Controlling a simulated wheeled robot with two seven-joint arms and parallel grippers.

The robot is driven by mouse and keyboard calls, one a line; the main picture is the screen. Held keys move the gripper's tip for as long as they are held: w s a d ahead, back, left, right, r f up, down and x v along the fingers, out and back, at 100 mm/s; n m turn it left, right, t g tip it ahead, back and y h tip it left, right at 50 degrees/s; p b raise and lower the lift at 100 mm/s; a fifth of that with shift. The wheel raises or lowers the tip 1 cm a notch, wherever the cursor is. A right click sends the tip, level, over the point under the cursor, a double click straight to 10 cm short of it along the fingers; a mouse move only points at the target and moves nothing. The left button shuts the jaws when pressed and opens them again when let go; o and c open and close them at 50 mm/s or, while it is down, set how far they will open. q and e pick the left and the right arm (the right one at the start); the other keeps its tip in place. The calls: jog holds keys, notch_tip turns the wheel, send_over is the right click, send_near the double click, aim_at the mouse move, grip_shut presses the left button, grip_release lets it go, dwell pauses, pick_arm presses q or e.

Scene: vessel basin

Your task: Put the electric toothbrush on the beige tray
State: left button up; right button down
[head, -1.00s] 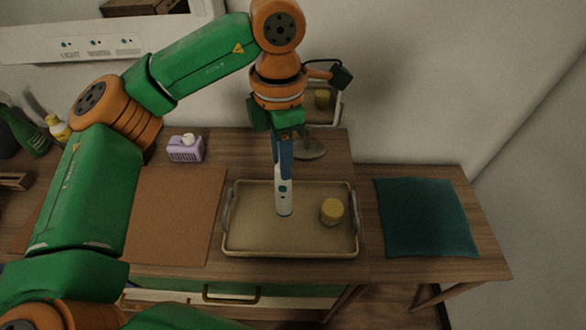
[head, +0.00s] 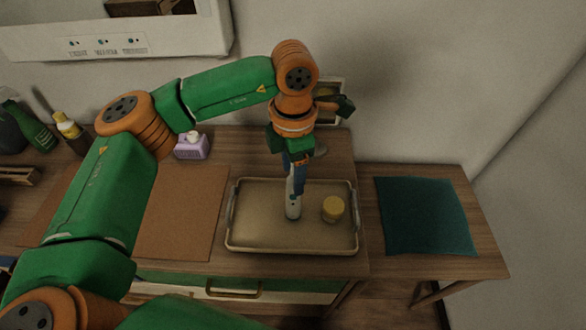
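The electric toothbrush (head: 293,205) is white with a blue upper part and hangs nearly upright over the beige tray (head: 250,243). My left gripper (head: 296,160) is shut on its upper end, pointing down. The toothbrush's lower end overlaps the tray floor in the picture; I cannot tell whether it touches. The tray lies on the wooden counter, with a handle at each side. My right gripper is not in view.
A teal cloth (head: 425,217) lies on the right, a brown mat (head: 185,215) on the left. A purple dispenser (head: 192,147) and a green bottle (head: 38,135) stand further back. The tray's left half is clear.

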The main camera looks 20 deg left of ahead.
pick_arm(q)
jog(key=shift+r+p, duration=0.3)
notch_tip(320, 180, up, 5)
jog(key=shift+f+b, duration=0.1)
jog(key=shift+b, duration=0.5)
notch_tip(320, 180, up, 7)
jog(key=shift+p, duration=0.5)
jog(key=shift+f, duration=0.1)
